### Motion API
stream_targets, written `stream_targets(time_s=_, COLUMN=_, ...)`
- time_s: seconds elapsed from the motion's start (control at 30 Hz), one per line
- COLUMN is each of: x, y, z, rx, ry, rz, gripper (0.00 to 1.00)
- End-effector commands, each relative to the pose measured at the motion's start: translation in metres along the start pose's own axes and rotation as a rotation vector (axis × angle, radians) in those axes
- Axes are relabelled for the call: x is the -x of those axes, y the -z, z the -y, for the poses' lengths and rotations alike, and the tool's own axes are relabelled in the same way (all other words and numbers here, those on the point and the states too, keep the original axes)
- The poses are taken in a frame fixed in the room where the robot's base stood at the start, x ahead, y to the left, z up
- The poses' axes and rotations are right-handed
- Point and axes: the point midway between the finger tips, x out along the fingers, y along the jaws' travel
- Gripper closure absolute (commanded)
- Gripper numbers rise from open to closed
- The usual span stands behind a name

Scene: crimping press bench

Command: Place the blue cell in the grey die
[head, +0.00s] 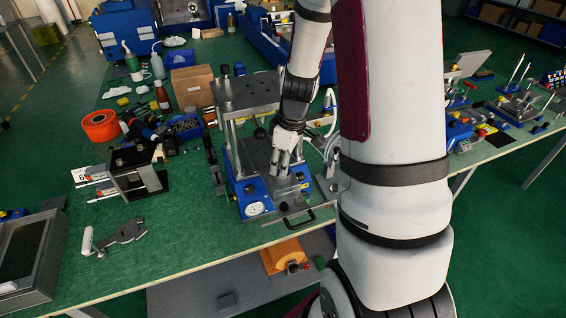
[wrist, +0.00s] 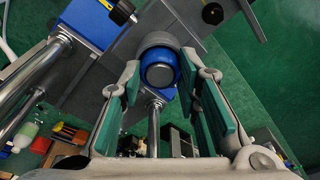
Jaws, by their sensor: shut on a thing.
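The blue cell (wrist: 160,75) shows in the wrist view as a short round piece with a grey end face, between my gripper's green-padded fingers. My gripper (wrist: 162,68) is shut on it. Behind the cell, the rim of a round grey part, seemingly the grey die (wrist: 156,40), shows on the press plate. I cannot tell whether the cell is inside it or above it. In the head view my gripper (head: 284,170) points down at the press (head: 246,191) from its right side. The cell and the die are hidden there.
The press's grey top plate (head: 245,90) and its posts (head: 232,145) stand close left of my gripper. A gauge (head: 256,209) sits on its front. A small black fixture (head: 135,172) and an orange spool (head: 101,125) are further left.

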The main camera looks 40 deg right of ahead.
Motion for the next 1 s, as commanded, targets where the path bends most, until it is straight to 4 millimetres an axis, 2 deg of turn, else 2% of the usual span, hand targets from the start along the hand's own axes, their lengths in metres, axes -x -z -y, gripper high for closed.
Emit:
stream_targets(time_s=0.47, x=-0.016, y=-0.005, z=0.002, rx=-0.002, ry=0.008, rz=0.009, gripper=1.00)
stream_targets(time_s=0.5, x=-0.016, y=-0.006, z=0.002, rx=-0.002, ry=0.008, rz=0.010, gripper=0.59)
stream_targets(time_s=0.53, x=-0.016, y=-0.006, z=0.002, rx=-0.002, ry=0.008, rz=0.010, gripper=0.53)
stream_targets(time_s=0.57, x=-0.016, y=-0.006, z=0.002, rx=-0.002, ry=0.008, rz=0.010, gripper=0.50)
stream_targets(time_s=1.0, x=-0.013, y=-0.004, z=0.001, rx=-0.002, ry=0.004, rz=0.005, gripper=0.50)
